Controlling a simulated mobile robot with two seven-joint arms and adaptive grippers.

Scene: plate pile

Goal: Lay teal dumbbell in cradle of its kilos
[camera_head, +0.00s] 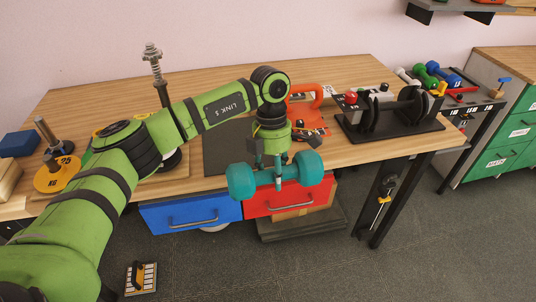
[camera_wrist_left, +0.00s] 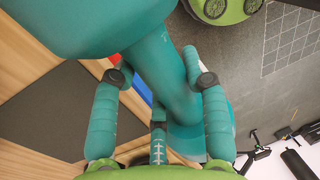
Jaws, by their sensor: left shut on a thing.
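The teal dumbbell (camera_head: 240,181) hangs in my left gripper (camera_head: 278,178), in front of the wooden table's front edge and above the floor. In the left wrist view the gripper's fingers (camera_wrist_left: 162,80) lie on both sides of the dumbbell's handle (camera_wrist_left: 176,85). One large head fills the upper left of that view. A rack (camera_head: 460,98) at the far right carries a white, a green and a blue dumbbell (camera_head: 442,76). Small labels on its front are too small to read surely. My right gripper is not in view.
The wooden table (camera_head: 330,72) carries a black stand (camera_head: 392,130), an orange object (camera_head: 304,95) and yellow plates (camera_head: 57,174) on posts. Blue (camera_head: 190,212) and red (camera_head: 288,198) drawers sit below. A green drawer cabinet (camera_head: 506,135) stands right.

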